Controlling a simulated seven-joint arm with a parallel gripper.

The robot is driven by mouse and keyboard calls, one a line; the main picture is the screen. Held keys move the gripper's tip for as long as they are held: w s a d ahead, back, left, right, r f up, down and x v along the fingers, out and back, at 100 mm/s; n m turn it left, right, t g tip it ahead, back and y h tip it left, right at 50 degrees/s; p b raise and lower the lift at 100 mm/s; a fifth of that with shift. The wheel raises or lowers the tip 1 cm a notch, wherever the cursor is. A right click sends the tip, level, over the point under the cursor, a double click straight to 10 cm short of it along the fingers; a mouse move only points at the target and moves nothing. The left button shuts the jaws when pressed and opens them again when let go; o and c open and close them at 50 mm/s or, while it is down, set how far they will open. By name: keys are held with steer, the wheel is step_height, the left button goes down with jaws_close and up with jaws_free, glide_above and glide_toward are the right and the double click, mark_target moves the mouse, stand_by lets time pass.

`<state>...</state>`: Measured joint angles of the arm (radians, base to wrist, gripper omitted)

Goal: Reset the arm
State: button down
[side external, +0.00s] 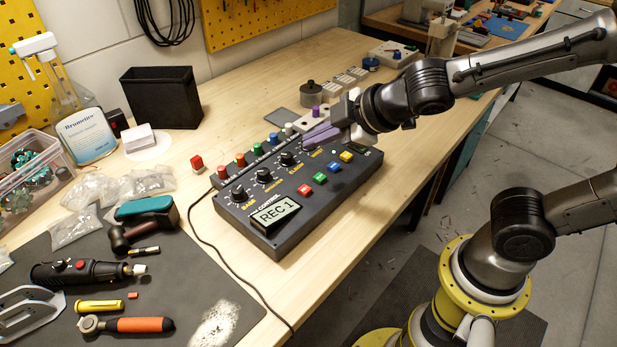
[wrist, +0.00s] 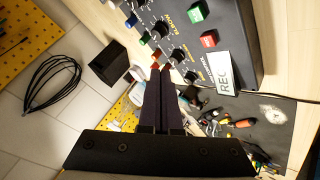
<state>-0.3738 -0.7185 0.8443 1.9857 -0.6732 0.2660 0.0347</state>
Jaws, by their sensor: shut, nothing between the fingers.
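A dark control box (side external: 330,195) lies on the wooden bench, with several black knobs along it, such as the one labelled BASE (side external: 239,194). Red (side external: 305,190), green (side external: 320,178), blue (side external: 334,166) and yellow (side external: 346,156) buttons sit along its front side. Its small display (side external: 274,214) reads REC 1. In the wrist view the box (wrist: 185,25) fills the top, with the display (wrist: 226,73) at right. My gripper (side external: 306,139) is shut and empty, over the rear right part of the box; its fingers also show in the wrist view (wrist: 161,70). They hide part of the panel.
A loose red piece (side external: 196,163) stands left of the box. A black bin (side external: 162,97) stands behind. A cable (side external: 225,255) runs from the box over the bench's front edge.

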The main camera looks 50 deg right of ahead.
steer(key=s+d+r+m+h, duration=0.3)
steer(key=s+d+r+m, duration=0.4)
steer(key=d, duration=0.4)
steer(key=s+a+f+m+g+y, duration=0.1)
steer(key=s+f+m+g, duration=0.2)
steer(key=s, duration=0.7)
steer(key=shift+s+a+f+m+g, duration=0.3)
steer(key=shift+s+f+g, duration=0.1)
steer(key=shift+f, duration=0.3)
